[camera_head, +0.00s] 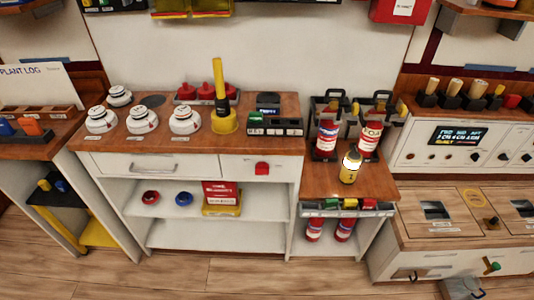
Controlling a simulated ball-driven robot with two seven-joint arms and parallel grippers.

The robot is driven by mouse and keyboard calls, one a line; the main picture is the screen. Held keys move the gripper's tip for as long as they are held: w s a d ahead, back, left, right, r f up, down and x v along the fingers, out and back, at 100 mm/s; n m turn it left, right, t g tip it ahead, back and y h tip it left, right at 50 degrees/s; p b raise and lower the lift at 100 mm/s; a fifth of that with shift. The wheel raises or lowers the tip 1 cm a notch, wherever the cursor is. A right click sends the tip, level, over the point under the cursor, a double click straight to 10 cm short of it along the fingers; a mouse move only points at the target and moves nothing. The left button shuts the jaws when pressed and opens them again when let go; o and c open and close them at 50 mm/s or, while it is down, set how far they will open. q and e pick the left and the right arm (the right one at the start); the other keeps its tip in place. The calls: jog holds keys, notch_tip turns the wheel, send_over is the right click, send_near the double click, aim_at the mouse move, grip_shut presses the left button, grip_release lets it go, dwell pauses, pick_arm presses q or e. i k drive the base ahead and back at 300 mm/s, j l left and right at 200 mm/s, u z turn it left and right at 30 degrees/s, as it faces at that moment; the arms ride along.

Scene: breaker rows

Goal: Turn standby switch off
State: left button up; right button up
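No switch has a readable standby label, so I cannot tell which one it is. A white control panel (420,139) at the right has a lit dark display (457,135) and several small dark knobs, one of them a black knob (503,156). A row of coloured switches (346,206) runs along the front edge of the low wooden shelf. A dark switch block (275,126) stands on the bench. A red button-like piece (262,168) is on the bench's drawer front. Neither of my grippers is visible.
White detectors (143,120), a yellow post (221,95) and red extinguishers (326,137) crowd the surfaces. A counter (425,210) with hatches juts out at the right. The wooden floor (200,275) in front is clear.

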aim_at(262, 169)
jog(key=k+j, duration=0.55)
jog(key=k, duration=0.45)
